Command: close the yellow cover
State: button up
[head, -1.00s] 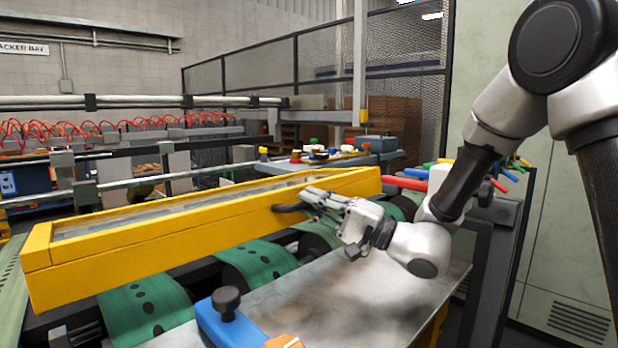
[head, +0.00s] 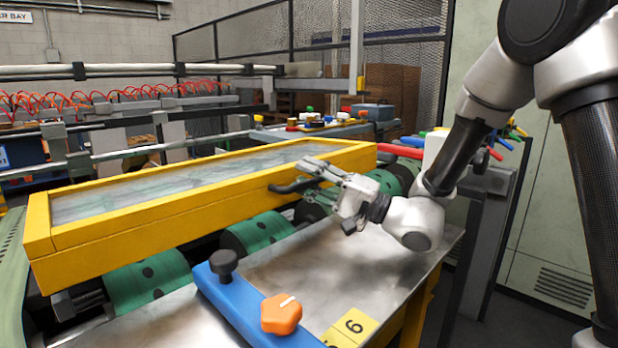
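The yellow cover (head: 160,220) is a long yellow frame around a clear, whitish panel (head: 200,176). It lies across the machine above the green belts, its top nearly level and its front face towards me. My gripper (head: 292,180) is at the right part of the cover's front face. The gap between the fingers is too small to judge. The cover's hinge side is not clear.
Green perforated belts (head: 148,281) run under the cover. A metal table (head: 345,268) in front carries a blue bar (head: 232,310) with a black knob (head: 223,262) and an orange knob (head: 281,314). Coloured handles and a pale cabinet stand at the right.

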jog(key=s+d, duration=0.3)
jog(key=d, duration=0.9)
jog(key=shift+s+d+f, duration=0.2)
jog(key=shift+s+d, duration=0.1)
jog(key=shift+s, duration=0.1)
